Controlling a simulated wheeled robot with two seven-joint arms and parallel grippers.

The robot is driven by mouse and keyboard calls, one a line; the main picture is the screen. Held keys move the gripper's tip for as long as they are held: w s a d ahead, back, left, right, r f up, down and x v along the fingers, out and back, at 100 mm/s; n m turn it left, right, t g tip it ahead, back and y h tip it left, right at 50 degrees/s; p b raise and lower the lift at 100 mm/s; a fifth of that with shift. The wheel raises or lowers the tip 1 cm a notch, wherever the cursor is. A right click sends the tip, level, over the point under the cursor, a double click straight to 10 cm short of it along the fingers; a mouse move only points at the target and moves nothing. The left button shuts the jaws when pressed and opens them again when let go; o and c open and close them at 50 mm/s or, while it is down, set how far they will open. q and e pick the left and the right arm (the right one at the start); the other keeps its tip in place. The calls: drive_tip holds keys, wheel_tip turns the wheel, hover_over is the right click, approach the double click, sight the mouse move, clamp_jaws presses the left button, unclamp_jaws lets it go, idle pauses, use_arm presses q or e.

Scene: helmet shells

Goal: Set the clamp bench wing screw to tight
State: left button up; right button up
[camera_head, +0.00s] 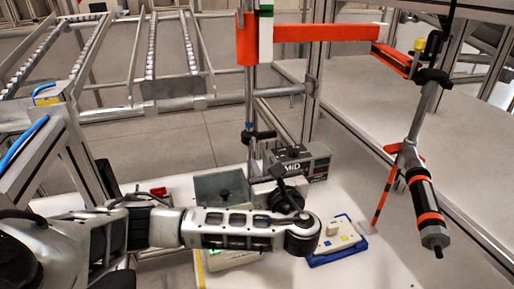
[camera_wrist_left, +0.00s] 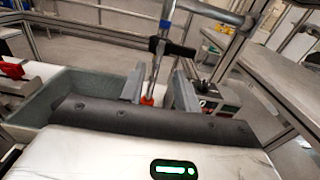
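A black T-shaped handle, apparently the clamp bench wing screw (camera_head: 259,137), sits on the upright metal post in the head view. In the left wrist view the wing screw (camera_wrist_left: 171,47) shows just beyond my fingertips, with its bar roughly crosswise. My left gripper (camera_wrist_left: 160,75) is open, its two grey fingers apart with the post seen between them. Nothing is visibly held, and I see no clear contact with the handle. In the head view my left gripper (camera_head: 268,182) is low in front of the post, partly hidden by my own wrist. My right gripper is out of view.
A grey-green bin (camera_head: 209,184) stands left of the post, and a dark labelled device (camera_head: 317,163) stands behind right. A blue-edged tray (camera_head: 345,254) lies right of my wrist. A power screwdriver (camera_head: 424,196) hangs at the right. An orange arm (camera_head: 320,33) crosses above.

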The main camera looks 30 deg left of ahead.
sight(254, 145)
use_arm(q)
drive_tip(key=x, duration=0.7)
drive_tip(key=shift+w+a+p, duration=0.15)
drive_tip(key=shift+w+p, duration=0.05)
drive_tip(key=shift+p, duration=0.15)
clamp_jaws()
